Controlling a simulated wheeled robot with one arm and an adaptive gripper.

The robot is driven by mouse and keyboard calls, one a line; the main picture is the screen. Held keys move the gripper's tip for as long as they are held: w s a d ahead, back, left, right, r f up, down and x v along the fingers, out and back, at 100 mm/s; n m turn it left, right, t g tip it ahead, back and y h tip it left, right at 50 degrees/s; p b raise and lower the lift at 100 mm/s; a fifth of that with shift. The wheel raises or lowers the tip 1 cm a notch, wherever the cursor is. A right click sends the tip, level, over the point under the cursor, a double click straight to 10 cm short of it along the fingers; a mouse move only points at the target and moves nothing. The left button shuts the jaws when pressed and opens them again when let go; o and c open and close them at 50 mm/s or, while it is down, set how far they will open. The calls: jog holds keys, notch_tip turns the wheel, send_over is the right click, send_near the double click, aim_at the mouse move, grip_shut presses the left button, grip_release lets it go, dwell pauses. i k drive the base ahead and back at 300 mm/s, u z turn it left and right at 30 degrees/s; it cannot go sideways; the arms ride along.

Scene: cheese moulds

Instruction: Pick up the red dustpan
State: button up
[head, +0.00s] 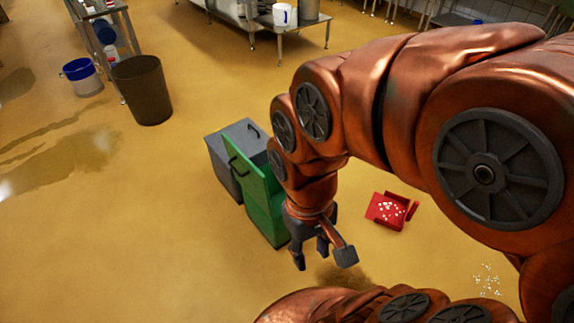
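The red dustpan (382,215) lies on the yellow floor, right of the middle in the head view. Small white bits lie in it, and a short red handle or edge sticks out at its right side. My gripper (324,262) hangs to the left of the dustpan and nearer to me, with its fingers pointing down. The fingers are spread apart with nothing visible between them. The gripper does not touch the dustpan.
A green bin (262,203) and a grey bin (226,160) stand just left of my gripper. A dark brown bin (142,92) and a blue-rimmed bucket (84,80) stand at the back left. White crumbs (487,281) lie at the lower right. The left floor looks wet.

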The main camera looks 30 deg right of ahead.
aim_at(390, 210)
jog(key=z, duration=2.05)
jog(key=k, duration=0.4)
jog(key=u, duration=0.75)
jog(key=i, duration=1.65)
jog(key=z, duration=0.65)
